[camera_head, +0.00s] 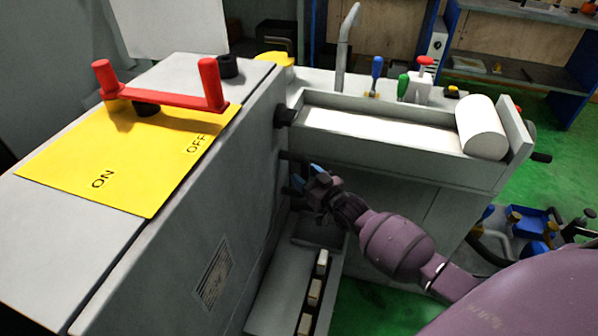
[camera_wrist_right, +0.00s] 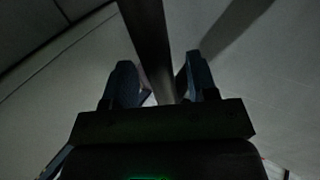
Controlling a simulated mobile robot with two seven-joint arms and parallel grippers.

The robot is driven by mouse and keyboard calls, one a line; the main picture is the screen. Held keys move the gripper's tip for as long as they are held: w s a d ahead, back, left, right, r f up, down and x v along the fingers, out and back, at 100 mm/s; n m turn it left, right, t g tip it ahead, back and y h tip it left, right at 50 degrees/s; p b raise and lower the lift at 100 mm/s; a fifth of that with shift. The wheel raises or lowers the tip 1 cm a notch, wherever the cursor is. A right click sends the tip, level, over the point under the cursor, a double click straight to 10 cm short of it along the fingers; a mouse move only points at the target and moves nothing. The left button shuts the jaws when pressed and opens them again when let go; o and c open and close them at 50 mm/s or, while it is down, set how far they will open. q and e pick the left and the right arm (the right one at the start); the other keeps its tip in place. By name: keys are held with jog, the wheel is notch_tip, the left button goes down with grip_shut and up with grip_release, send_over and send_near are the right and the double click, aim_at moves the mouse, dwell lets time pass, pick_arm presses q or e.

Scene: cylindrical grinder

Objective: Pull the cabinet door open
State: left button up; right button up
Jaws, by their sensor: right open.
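My right gripper (camera_head: 306,177) is in the corner between the tall grey cabinet (camera_head: 215,235) and the white-topped machine in the head view. In the right wrist view my right gripper (camera_wrist_right: 163,82) is open. Its two dark blue fingers lie either side of a dark bar handle (camera_wrist_right: 150,40), with gaps visible. The handle stands in front of a flat grey panel (camera_wrist_right: 260,85), which looks like the door. I cannot tell from the head view which panel this is, as the arm hides part of the corner. My left gripper is not in view.
A red handle (camera_head: 165,97) sits on a yellow ON/OFF plate (camera_head: 125,160) on top of the cabinet. The machine (camera_head: 395,160) with a white cylinder (camera_head: 481,127) stands behind my right arm. A low ledge with pale blocks (camera_head: 315,292) lies below the gripper. Green floor is at right.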

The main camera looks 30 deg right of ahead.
jog(key=shift+w+a, duration=0.15)
jog(key=shift+w, duration=1.2)
grip_shut()
